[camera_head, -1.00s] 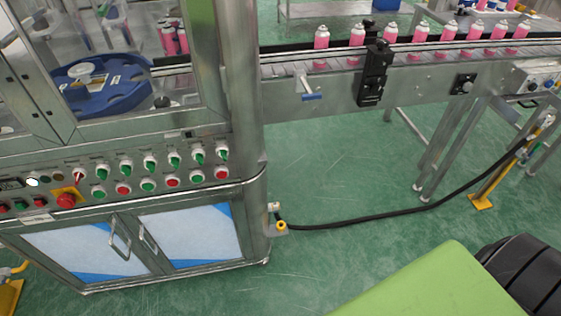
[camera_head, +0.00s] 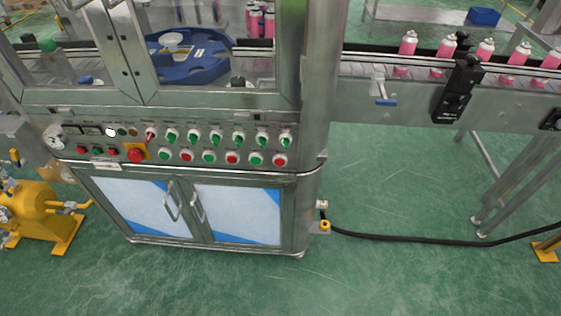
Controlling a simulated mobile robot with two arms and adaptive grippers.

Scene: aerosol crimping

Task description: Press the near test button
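The control panel (camera_head: 110,144) runs along the front of the steel crimping machine. It carries a row of green selector switches (camera_head: 238,138) and, below them, a row of round green and red push buttons (camera_head: 209,156). A red emergency-stop knob (camera_head: 136,155) on a yellow plate sits left of them. Small red buttons (camera_head: 82,150) are further left. The labels are too small to read, so I cannot tell which one is the near test button. Neither of my grippers is in view.
Cabinet doors (camera_head: 238,214) with handles are below the panel. A conveyor (camera_head: 405,100) with pink cans (camera_head: 444,55) extends right. A black cable (camera_head: 420,239) lies across the green floor. A yellow pump unit (camera_head: 35,208) stands left. The floor in front is clear.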

